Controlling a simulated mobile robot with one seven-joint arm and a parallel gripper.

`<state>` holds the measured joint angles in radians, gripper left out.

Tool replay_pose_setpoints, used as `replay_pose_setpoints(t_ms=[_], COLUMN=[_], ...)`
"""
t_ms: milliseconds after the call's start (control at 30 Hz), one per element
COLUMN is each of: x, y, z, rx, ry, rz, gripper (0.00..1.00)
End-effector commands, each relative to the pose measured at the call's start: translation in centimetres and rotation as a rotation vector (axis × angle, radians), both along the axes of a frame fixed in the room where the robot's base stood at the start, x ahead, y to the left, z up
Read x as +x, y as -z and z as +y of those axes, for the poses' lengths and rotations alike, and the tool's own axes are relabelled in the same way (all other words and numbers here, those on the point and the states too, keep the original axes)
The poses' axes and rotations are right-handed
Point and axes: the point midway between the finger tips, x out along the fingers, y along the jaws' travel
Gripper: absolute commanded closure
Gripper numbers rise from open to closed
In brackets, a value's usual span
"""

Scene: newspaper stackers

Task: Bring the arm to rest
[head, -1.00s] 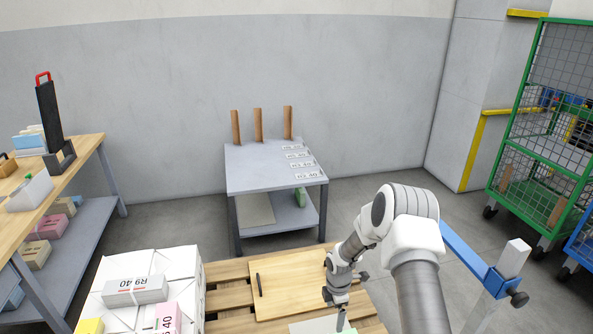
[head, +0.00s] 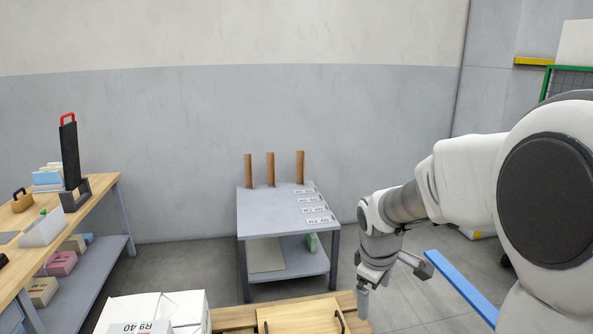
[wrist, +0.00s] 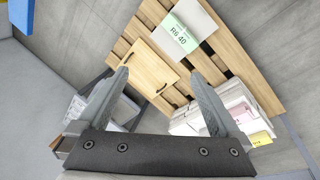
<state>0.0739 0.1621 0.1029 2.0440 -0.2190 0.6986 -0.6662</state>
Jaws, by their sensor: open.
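My gripper (head: 363,298) hangs at the end of my arm in the head view, to the right of the small grey table and above the pallet's right end. In the wrist view my gripper (wrist: 160,85) shows two grey fingers spread wide with nothing between them. Beyond them lies the wooden pallet (wrist: 250,70) with a wooden board (wrist: 150,68) and a bundle with a green "R6 40" label (wrist: 180,38). The fingers are apart from these things.
The grey table (head: 270,203) with three wooden posts stands by the wall. White stacks (head: 160,305) rise at the pallet's left end. A wooden workbench (head: 90,205) stands at left. A blue bar (head: 460,290) slants beside my arm. A green cage (head: 568,72) shows at far right.

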Motion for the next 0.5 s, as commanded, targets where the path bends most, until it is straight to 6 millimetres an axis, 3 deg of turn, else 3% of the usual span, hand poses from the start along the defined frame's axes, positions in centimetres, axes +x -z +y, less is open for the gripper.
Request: replay_pose_setpoints(t_ms=[33,200,500], x=[-1.2,-5.5,-13.6], y=[-1.6,-5.4,-9.4], z=[0.0,0.2,0.8], rx=[0.012,0.070,0.214], ry=[0.045,0.210,0.490], rz=[-0.025,-0.093,-0.199], gripper=[0.00,0.00,0.00])
